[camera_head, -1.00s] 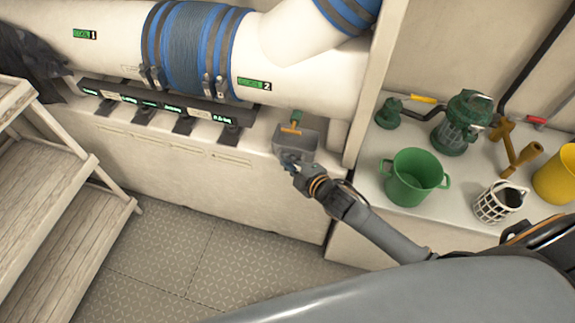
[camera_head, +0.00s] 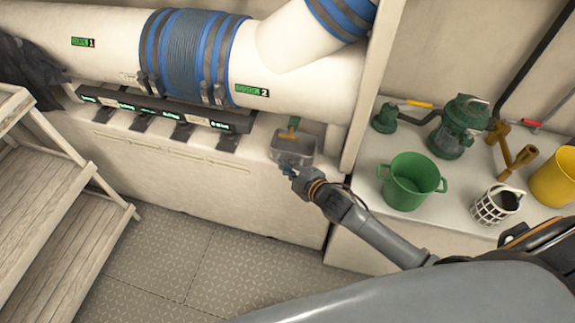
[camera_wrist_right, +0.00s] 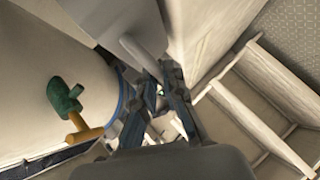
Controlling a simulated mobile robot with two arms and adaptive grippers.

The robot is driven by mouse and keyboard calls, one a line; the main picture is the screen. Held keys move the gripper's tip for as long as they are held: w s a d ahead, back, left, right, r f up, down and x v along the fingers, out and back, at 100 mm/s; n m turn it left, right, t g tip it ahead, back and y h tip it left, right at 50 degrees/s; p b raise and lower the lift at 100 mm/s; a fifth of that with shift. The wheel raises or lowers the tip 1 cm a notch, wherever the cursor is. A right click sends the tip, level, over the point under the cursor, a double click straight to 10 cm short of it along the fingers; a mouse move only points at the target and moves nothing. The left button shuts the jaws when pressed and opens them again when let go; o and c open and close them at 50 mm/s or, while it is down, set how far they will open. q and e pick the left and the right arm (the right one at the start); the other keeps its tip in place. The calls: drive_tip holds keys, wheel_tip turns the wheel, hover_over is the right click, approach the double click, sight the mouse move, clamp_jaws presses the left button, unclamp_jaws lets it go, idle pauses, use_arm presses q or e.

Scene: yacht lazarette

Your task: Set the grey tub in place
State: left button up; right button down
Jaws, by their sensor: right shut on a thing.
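The grey tub (camera_head: 293,150) is a small open box at the right end of the white ledge, below the large pipe. My right gripper (camera_head: 290,170) is at its near side, shut on it. In the right wrist view the tub's grey wall (camera_wrist_right: 105,20) and a bar-like grip (camera_wrist_right: 145,55) show at the top, near the dark fingers (camera_wrist_right: 165,95). I cannot tell whether the tub's underside touches the ledge. My left gripper is not in view.
A green and orange mallet (camera_head: 290,130) is just behind the tub. A dark labelled rack (camera_head: 165,110) runs along the ledge to its left. A post (camera_head: 372,85) stands to its right. The right bench holds a green bucket (camera_head: 409,183), a white basket (camera_head: 497,204) and a green pump (camera_head: 458,125).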

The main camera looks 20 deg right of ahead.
drive_tip(key=shift+p, duration=0.45)
idle(0.8)
drive_tip(key=shift+f, duration=0.2)
idle(0.6)
drive_tip(key=shift+p, duration=0.3)
idle(0.7)
drive_tip(key=shift+f, duration=0.2)
idle(0.3)
drive_tip(key=c, duration=1.3)
unclamp_jaws()
drive_tip(key=shift+c, duration=0.2)
drive_tip(key=shift+d, duration=0.1)
drive_tip(key=v, duration=1.2)
